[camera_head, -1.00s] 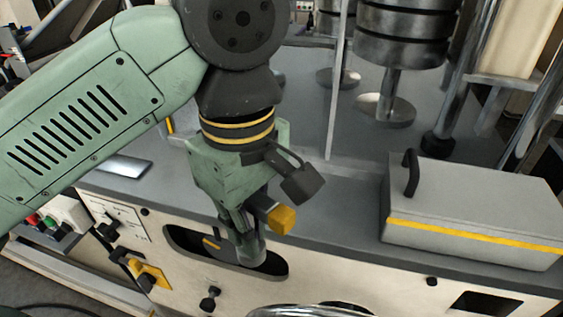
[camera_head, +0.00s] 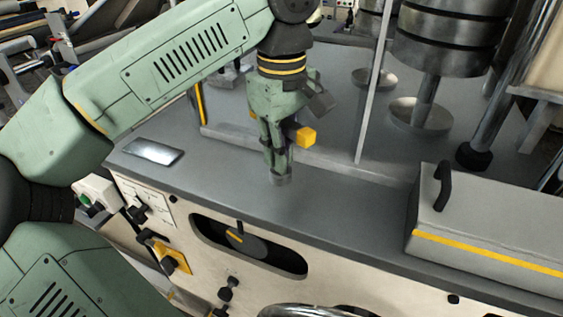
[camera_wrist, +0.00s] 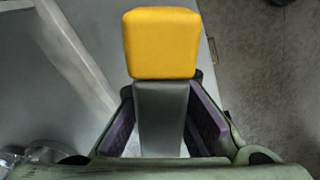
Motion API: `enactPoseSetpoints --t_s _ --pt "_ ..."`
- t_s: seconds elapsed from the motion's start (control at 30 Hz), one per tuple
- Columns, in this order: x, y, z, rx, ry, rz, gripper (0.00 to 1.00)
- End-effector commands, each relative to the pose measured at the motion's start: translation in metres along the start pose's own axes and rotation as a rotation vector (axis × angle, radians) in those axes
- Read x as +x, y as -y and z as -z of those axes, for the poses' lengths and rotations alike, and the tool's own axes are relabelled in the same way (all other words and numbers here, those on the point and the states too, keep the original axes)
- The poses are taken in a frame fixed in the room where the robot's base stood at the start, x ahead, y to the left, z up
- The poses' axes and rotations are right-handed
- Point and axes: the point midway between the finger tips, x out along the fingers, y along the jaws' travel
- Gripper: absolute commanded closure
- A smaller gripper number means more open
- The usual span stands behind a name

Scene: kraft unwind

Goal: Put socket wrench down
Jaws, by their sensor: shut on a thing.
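The socket wrench shows in the wrist view as a yellow block end (camera_wrist: 161,43) with a grey shaft running back between my fingers. In the head view its yellow end (camera_head: 305,137) sticks out to the right of the fingers. My gripper (camera_head: 280,172) is shut on it and points down over the grey worktop (camera_head: 330,205), behind the front slot. I cannot tell whether the fingertips or wrench touch the worktop. The rest of the wrench is hidden by the gripper.
A grey box with a handle (camera_head: 490,225) stands on the right of the worktop. A flat silvery plate (camera_head: 152,152) lies at the left. A thin upright post (camera_head: 372,90) and stacked metal rollers (camera_head: 450,45) stand behind. The front slot (camera_head: 285,260) holds a dark knob.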

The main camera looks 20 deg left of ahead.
Motion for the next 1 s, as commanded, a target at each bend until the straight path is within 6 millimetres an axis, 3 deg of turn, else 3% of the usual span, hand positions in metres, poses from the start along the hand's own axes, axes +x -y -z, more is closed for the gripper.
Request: enactPoseSetpoints --t_s 0.07,0.2,0.3,0.7,0.73,1.0 --pt "-0.001 -0.006 0.006 -0.001 0.001 0.000 1.00" --pt "0.029 -0.007 0.007 -0.001 0.000 0.000 1.00" --pt "0.038 -0.007 0.006 0.000 0.000 -0.001 1.00" --pt "0.041 -0.007 0.006 0.001 0.001 -0.002 1.00" --pt "0.041 -0.007 0.006 0.001 0.000 -0.001 0.90" --pt "0.040 -0.007 0.006 0.000 0.000 -0.001 0.72"
